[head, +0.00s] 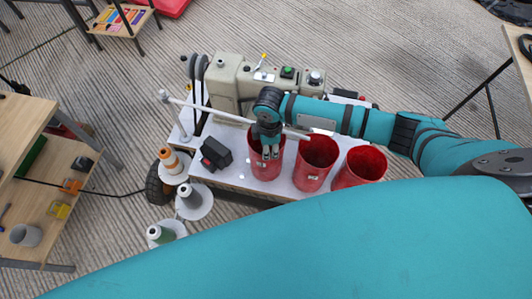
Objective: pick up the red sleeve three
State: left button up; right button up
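Three red sleeves stand in a row on a white-topped cart: a left one (258,171), a middle one (312,172) and a right one (361,168). Each looks like an open-topped red cylinder. I cannot read any number on them, so I cannot tell which is sleeve three. My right gripper (270,155) points down at the mouth of the left sleeve and hides part of it. Its fingertips are close together, and I cannot tell whether they grip the sleeve's wall. My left gripper is not in view.
The cart (236,177) also holds a beige sewing machine (228,85) and a black block with a red part (215,153). Thread spools (190,195) are at its left. A wooden shelf (55,185) stands at far left. Bare striped floor (115,235) lies between.

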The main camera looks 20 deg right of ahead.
notch_tip(320, 180, down, 7)
jog(key=shift+s+a, duration=0.2)
jog(key=shift+s, duration=0.05)
jog(key=shift+r, duration=0.15)
grip_shut()
dwell(0.4)
